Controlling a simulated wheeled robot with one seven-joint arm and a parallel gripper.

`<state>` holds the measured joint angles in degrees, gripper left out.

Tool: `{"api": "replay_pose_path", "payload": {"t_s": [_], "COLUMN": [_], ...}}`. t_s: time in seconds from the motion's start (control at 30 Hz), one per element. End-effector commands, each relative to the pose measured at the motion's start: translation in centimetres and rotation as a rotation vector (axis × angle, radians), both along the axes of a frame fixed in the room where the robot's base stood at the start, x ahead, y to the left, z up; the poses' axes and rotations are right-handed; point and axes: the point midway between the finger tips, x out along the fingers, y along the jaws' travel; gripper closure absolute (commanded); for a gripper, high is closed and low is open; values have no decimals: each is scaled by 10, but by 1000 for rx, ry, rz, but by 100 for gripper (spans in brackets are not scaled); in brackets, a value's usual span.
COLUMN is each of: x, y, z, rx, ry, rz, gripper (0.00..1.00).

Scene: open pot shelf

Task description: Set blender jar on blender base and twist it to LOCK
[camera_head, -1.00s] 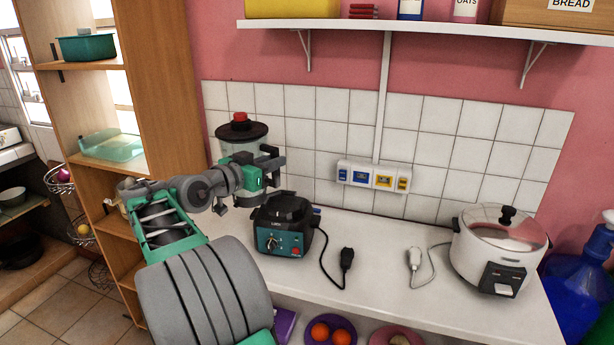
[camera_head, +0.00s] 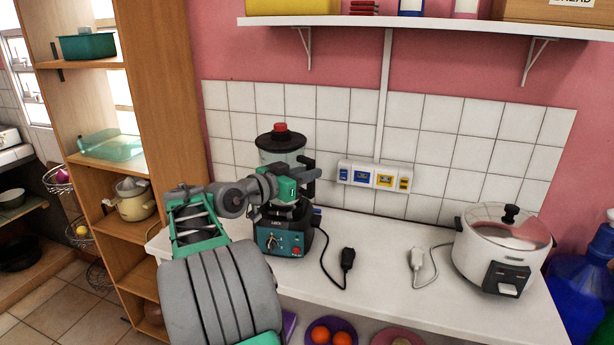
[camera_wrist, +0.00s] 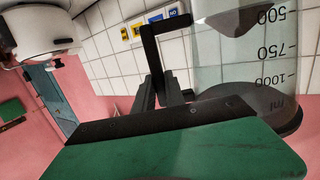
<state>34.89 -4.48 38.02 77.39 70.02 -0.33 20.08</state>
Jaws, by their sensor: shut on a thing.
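The blender jar (camera_head: 282,157) is clear, with a dark lid and a red cap. It stands upright over the blender base (camera_head: 283,242), which is dark and teal with a dial and a red button. My gripper (camera_head: 305,172) is at the jar's right side, shut on its dark handle. In the wrist view the jar (camera_wrist: 245,55) shows volume marks, and its black handle (camera_wrist: 152,50) runs to the gripper. My arm hides the joint between jar and base, so I cannot tell whether the jar is fully seated or turned.
A black plug (camera_head: 347,258) on a cord lies right of the base. A white plug (camera_head: 419,257) and a rice cooker (camera_head: 500,245) stand farther right. Wall sockets (camera_head: 374,176) are behind. A wall shelf (camera_head: 430,27) hangs above. The counter's middle is mostly clear.

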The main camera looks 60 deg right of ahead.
Motion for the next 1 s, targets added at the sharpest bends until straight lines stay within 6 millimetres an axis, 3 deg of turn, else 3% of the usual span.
{"api": "replay_pose_path", "payload": {"t_s": [0.27, 0.63, 1.0], "x": [-11, -9, -2], "y": [-25, -55, -64], "z": [10, 3, 3], "rx": [-5, -4, -6], "ry": [-3, -1, 0], "rz": [223, 501, 620], "gripper": [100, 100, 100]}}
